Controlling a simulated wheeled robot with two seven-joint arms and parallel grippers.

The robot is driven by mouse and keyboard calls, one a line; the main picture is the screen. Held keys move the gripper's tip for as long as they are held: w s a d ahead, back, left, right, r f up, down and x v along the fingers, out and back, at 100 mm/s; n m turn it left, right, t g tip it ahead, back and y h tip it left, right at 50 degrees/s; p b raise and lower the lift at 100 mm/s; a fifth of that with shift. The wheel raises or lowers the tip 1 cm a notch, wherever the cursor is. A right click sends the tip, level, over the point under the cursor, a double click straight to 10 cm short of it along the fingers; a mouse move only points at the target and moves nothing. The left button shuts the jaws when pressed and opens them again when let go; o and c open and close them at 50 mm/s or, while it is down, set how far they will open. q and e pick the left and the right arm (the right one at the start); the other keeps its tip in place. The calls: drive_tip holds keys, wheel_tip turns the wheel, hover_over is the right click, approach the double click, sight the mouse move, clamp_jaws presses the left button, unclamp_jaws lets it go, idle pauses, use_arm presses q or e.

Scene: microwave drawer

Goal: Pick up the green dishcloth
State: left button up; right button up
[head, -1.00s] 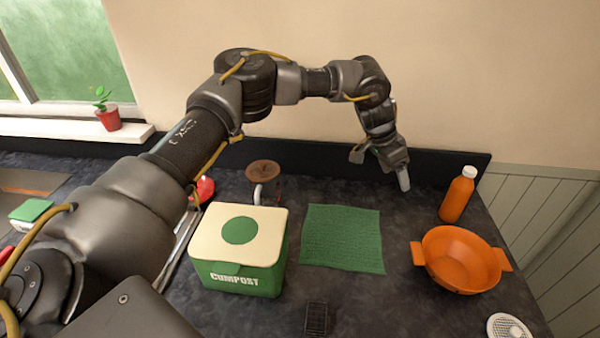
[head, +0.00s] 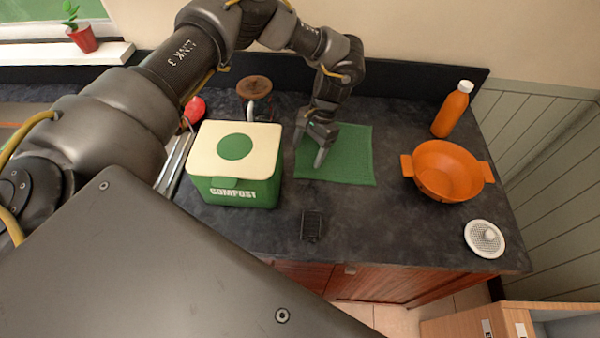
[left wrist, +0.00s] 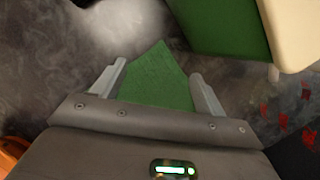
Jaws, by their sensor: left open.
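The green dishcloth (head: 345,158) lies flat on the dark counter, right of the compost bin, in the head view. My left gripper (head: 309,155) is over the cloth's left part, fingers pointing down, and hides some of it. In the left wrist view the two fingers (left wrist: 159,92) are apart, with a corner of the dishcloth (left wrist: 158,78) showing between them. The gripper is open and empty. I cannot tell whether the fingertips touch the cloth. My right gripper is not in view.
The green and cream compost bin (head: 235,165) stands close on the left of the gripper. An orange bowl (head: 447,171) and orange bottle (head: 452,110) are to the right. A small black item (head: 311,226) and white strainer (head: 485,238) lie nearer the front edge.

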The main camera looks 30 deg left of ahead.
sight(298, 175)
use_arm(q)
drive_tip(key=b+x, duration=0.1)
drive_tip(key=x, duration=0.3)
drive_tip(key=shift+b+x, duration=0.45)
drive_tip(key=shift+x, duration=0.6)
drive_tip(key=shift+f, duration=0.1)
drive_tip(key=shift+s+f, duration=0.1)
drive_tip(key=shift+f, duration=0.15)
clamp_jaws()
drive_tip(key=shift+r, duration=0.1)
idle(0.4)
